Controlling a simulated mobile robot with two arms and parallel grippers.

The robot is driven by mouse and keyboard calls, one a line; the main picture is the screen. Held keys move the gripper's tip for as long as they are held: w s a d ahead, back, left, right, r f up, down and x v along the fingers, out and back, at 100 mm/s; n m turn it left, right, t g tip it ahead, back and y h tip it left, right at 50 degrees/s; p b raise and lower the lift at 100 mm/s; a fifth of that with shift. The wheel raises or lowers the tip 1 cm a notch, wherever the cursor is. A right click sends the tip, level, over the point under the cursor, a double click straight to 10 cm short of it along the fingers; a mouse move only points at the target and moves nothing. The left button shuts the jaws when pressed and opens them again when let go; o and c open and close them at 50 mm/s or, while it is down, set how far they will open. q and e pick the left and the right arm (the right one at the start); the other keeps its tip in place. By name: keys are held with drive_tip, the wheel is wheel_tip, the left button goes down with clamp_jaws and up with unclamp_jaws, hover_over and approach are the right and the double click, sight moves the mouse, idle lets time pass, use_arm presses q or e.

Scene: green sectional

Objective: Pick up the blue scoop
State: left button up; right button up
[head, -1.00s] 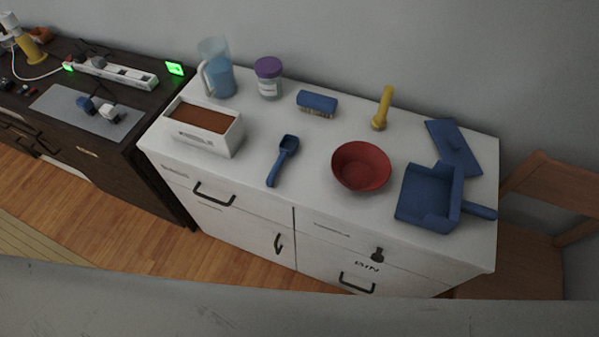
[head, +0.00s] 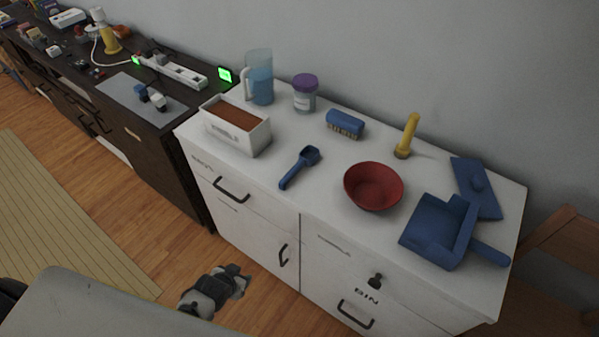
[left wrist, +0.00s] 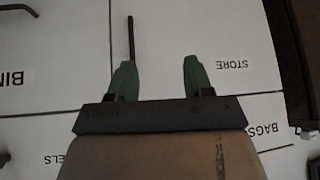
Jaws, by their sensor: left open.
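The blue scoop (head: 301,167) lies on the white cabinet top (head: 262,180), between the white box of brown material and the red bowl. Its handle points toward the front edge. My left gripper (head: 240,280) is in front of the cabinet, below the level of its top and apart from the scoop. In the left wrist view the two green fingers (left wrist: 158,68) are spread with nothing between them, facing the cabinet's labelled front. The scoop is not in that view. My right gripper is not in view.
The white box (head: 236,128) stands left of the scoop, the red bowl (head: 373,187) right. A pitcher (head: 259,78), jar (head: 304,94), brush (head: 345,124), yellow flashlight (head: 406,136) and blue dustpan (head: 432,229) share the top. Handles protrude from the cabinet front.

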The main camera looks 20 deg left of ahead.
use_arm(q)
drive_tip(key=w+r+t+b, duration=0.2)
drive_tip(key=w+r, duration=0.6)
drive_tip(key=m+t+h+b, duration=0.2)
drive_tip(key=t+h, duration=0.2)
approach(292, 171)
drive_tip(key=x, duration=0.3)
drive_tip(key=shift+w+a+f, duration=0.15)
drive_tip(key=shift+a+f, duration=0.1)
drive_tip(key=shift+a, duration=0.05)
drive_tip(key=shift+w+d+f, duration=0.1)
drive_tip(key=shift+w+d, duration=0.2)
drive_tip(key=shift+w, duration=0.2)
drive_tip(key=x, duration=0.4)
drive_tip(key=shift+w+d, duration=0.1)
drive_tip(key=shift+d, duration=0.1)
drive_tip(key=shift+c, duration=0.3)
